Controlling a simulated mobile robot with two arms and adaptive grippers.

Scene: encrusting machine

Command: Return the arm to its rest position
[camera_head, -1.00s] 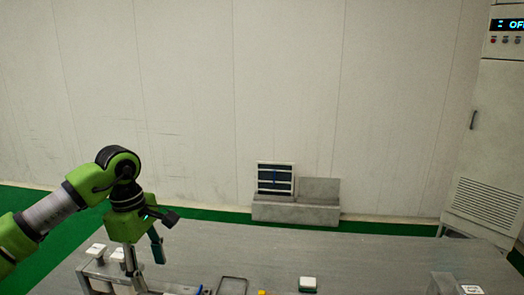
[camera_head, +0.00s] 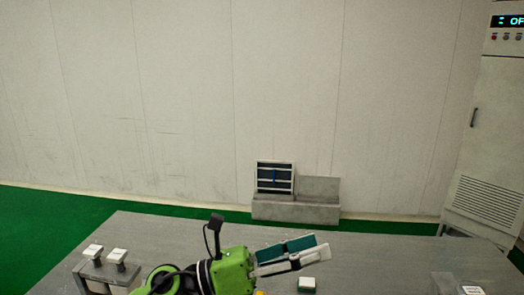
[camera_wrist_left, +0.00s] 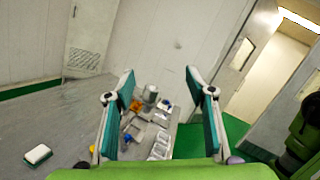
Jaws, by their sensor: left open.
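My left arm is green and black and comes in low at the bottom of the head view. Its gripper (camera_head: 290,255) points right, just above the grey table (camera_head: 180,232). In the left wrist view the two teal-padded fingers (camera_wrist_left: 160,112) stand wide apart with nothing between them. Beyond the fingers lie several small items on a grey surface, too small to name surely.
A metal stand with two white-topped knobs (camera_head: 117,256) is at the left. A tall cabinet (camera_head: 488,150) stands at the right.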

